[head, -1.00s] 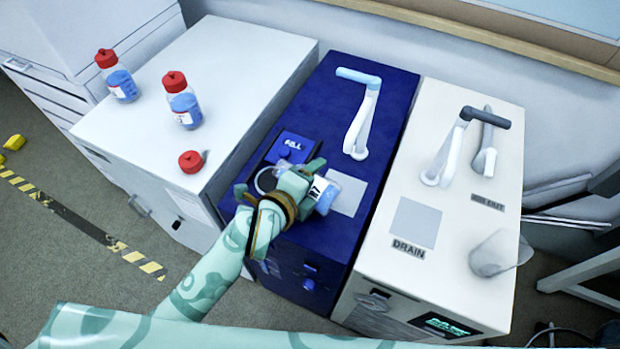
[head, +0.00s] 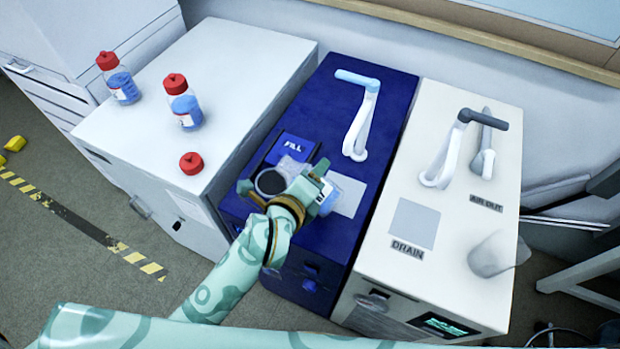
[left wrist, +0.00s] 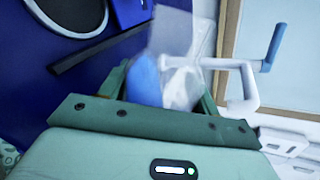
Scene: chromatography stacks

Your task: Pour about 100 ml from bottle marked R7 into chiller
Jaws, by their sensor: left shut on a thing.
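My left gripper (head: 312,186) is shut on a clear bottle with blue liquid (head: 329,203), above the front of the blue chiller (head: 330,105). The bottle is tilted, with its clear end toward the upper left beside the round dark fill opening (head: 270,182). In the left wrist view the bottle (left wrist: 175,35) sits between the fingers, with blue liquid on its left side and a white patch on its right. The opening (left wrist: 75,12) shows at the upper left there. The FILL label (head: 294,146) is behind the opening. No stream is visible, and the marking is not readable now.
Two red-capped bottles (head: 119,80) (head: 183,103) and a loose red cap (head: 191,163) are on the white cabinet (head: 225,60) at left. The cream unit (head: 400,285) at right carries a clear beaker (head: 492,255). Handled pipes (head: 362,120) (head: 447,150) rise behind the gripper.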

